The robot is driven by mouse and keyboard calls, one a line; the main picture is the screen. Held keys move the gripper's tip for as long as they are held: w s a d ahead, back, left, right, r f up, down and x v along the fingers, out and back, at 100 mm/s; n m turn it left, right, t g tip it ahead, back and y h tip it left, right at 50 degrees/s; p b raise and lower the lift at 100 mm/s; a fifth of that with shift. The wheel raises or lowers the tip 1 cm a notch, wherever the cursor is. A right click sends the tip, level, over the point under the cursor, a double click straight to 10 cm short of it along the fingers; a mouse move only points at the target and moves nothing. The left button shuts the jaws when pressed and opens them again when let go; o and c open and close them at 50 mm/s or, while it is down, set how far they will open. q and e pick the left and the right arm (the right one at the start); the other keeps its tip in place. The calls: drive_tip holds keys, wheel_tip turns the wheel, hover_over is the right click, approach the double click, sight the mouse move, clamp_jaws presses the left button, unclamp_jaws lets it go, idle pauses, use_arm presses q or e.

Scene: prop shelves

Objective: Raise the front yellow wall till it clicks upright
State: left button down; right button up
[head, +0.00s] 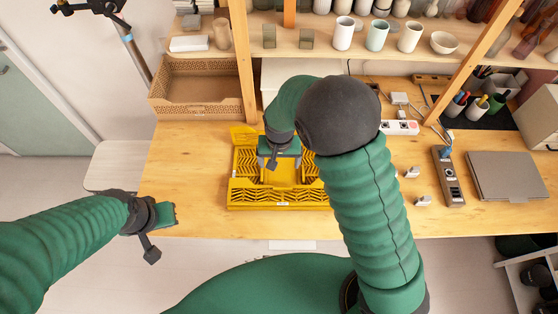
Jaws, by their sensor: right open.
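The yellow folding crate (235,203) sits on the wooden table near its front edge. Its front yellow wall (300,195) has a chevron pattern and faces me; I cannot tell its exact tilt. Patterned side panels show at the left and right of the crate, and a yellow piece rises at the back left. My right gripper (273,160) is open over the middle of the crate, behind the front wall; my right arm hides the crate's back right part. My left gripper (160,236) hangs off the table's front left, away from the crate; its jaw opening is unclear.
A tan perforated bin (200,90) stands at the back left. White cups (343,33) and a bowl (444,42) stand on the shelf above. A power strip (448,177) and a closed laptop (507,176) lie on the right. The table left of the crate is clear.

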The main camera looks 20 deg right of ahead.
wheel_tip(320, 180, up, 3)
drive_tip(key=shift+f+p, duration=0.2)
drive_tip(key=shift+p, duration=0.65)
wheel_tip(320, 180, up, 17)
drive_tip(key=s+b, duration=0.1)
drive_tip(key=b, duration=0.1)
drive_tip(key=shift+s+a+f, duration=0.2)
